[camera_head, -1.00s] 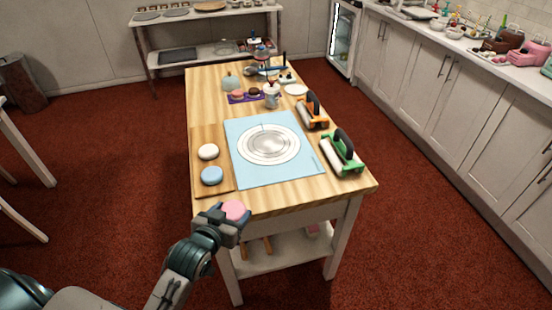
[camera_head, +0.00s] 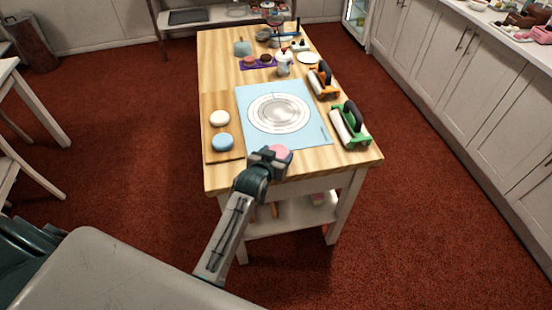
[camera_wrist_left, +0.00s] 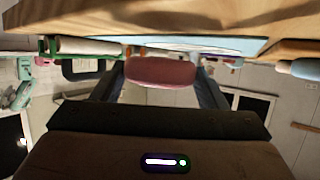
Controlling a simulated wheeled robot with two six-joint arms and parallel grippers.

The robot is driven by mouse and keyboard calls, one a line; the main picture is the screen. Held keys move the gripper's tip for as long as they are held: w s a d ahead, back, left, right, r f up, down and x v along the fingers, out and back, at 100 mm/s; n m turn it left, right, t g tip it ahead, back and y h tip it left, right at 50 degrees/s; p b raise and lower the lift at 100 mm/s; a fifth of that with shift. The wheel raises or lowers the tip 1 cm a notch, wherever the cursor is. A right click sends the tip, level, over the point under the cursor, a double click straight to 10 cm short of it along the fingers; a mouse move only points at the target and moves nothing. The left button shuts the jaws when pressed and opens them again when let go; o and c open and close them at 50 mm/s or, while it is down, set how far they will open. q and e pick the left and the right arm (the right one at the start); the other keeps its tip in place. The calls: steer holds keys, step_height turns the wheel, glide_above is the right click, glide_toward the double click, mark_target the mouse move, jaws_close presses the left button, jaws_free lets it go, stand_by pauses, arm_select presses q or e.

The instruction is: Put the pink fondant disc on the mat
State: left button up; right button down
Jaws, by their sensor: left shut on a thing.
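The pink fondant disc (camera_head: 281,152) is held in my left gripper (camera_head: 275,155), at the near edge of the table. In the left wrist view the disc (camera_wrist_left: 160,71) sits between the two fingers, which are shut on it. The light blue mat (camera_head: 312,140) lies flat on the table just beyond the gripper, with printed rings and a round metallic-looking disc at its middle. In the left wrist view a strip of the mat (camera_wrist_left: 200,42) shows behind the pink disc. My right gripper is not in view.
A wooden board (camera_head: 222,158) with a white disc (camera_head: 219,118) and a blue disc (camera_head: 222,142) lies left of the mat. A green roller (camera_head: 350,124) and an orange roller (camera_head: 322,80) stand on its right. Bare wood (camera_head: 330,165) lies in front.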

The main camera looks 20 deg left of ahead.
arm_select(q)
steer(key=shift+f+p, duration=0.3)
steer(key=shift+f, duration=1.1)
steer(key=shift+s+f, duration=0.1)
steer(key=shift+f, duration=0.1)
steer(key=o, duration=1)
steer(key=shift+r, duration=0.1)
